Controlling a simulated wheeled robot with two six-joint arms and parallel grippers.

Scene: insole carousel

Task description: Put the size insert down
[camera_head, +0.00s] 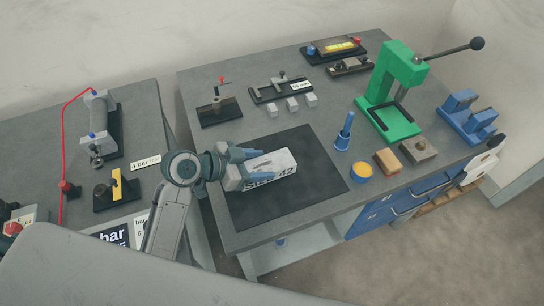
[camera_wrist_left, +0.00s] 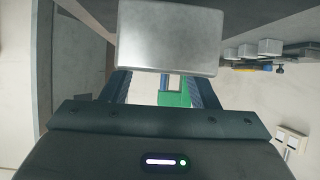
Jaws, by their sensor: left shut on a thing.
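The size insert (camera_head: 273,168) is a pale grey block with dark "SIZE 42" lettering on its near side. My left gripper (camera_head: 255,164) is shut on its left end, with blue fingers along it. The insert is over the dark mat (camera_head: 310,195) on the grey table. I cannot tell whether it touches the mat. In the left wrist view the insert (camera_wrist_left: 170,36) shows as a plain grey face between and beyond the fingers (camera_wrist_left: 162,90). My right gripper is not in view.
A green press (camera_head: 392,95) with a long lever stands at the back right. A blue pin stand (camera_head: 345,132), yellow-topped cup (camera_head: 361,170), tan block (camera_head: 387,161) and grey block (camera_head: 418,150) stand right of the mat. Small clear cubes (camera_head: 293,104) sit behind it. The mat's front is bare.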

